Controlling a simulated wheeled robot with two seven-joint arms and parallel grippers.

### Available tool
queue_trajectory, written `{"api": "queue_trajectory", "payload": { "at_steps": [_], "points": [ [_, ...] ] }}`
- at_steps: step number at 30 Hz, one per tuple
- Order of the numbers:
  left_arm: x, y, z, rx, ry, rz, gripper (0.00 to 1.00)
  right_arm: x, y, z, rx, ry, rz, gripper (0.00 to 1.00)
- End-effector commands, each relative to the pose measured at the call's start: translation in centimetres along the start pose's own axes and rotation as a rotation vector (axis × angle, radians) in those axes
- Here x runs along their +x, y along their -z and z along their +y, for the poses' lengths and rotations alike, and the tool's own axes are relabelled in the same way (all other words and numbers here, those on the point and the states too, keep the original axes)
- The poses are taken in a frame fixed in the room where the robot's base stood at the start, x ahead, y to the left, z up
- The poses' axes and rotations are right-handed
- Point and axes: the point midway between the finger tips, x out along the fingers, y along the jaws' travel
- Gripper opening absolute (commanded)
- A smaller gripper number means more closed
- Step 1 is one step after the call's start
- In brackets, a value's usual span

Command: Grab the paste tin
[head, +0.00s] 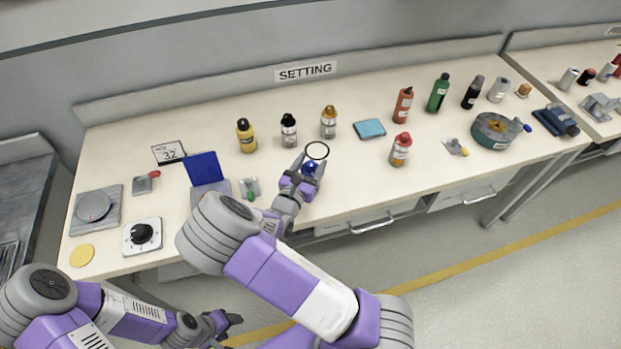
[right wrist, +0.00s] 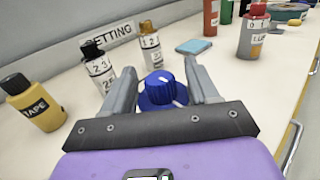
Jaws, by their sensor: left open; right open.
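No label in view reads paste, so I cannot tell for sure which thing is the paste tin. A small round blue thing with a knob-like top and white mark (right wrist: 162,90) stands on the bench between the fingers of my right gripper (right wrist: 165,85). In the head view this blue thing (head: 309,167) is partly hidden by my right gripper (head: 304,168). The fingers are open on both sides of it, and I cannot tell whether they touch it. My left gripper (head: 226,322) is open and empty, low in front of the bench.
Several bottles stand behind, including a yellow one (head: 247,136) and a red-capped one (head: 400,150). A dial box (head: 142,237) and scale (head: 95,207) are left.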

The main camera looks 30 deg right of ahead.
Motion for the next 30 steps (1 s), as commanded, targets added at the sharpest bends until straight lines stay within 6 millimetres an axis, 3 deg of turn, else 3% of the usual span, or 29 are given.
{"api": "queue_trajectory", "payload": {
  "at_steps": [2,13,24,30],
  "points": [
    [0.0,0.0,0.0,0.0,0.0,0.0,0.57,0.0,0.0,0.0,0.001,0.0,0.0,0.57],
    [0.0,0.0,0.0,0.0,0.0,0.0,0.57,-0.1,0.0,0.0,0.001,0.0,0.001,0.01],
    [-0.1,0.0,0.0,0.0,0.0,0.0,0.57,-0.1,-0.2,0.0,0.002,0.0,0.0,0.0],
    [-1.2,-0.1,0.5,0.0,0.0,0.0,0.57,-0.1,-3.2,0.0,0.006,0.0,0.001,0.0]
  ]
}}
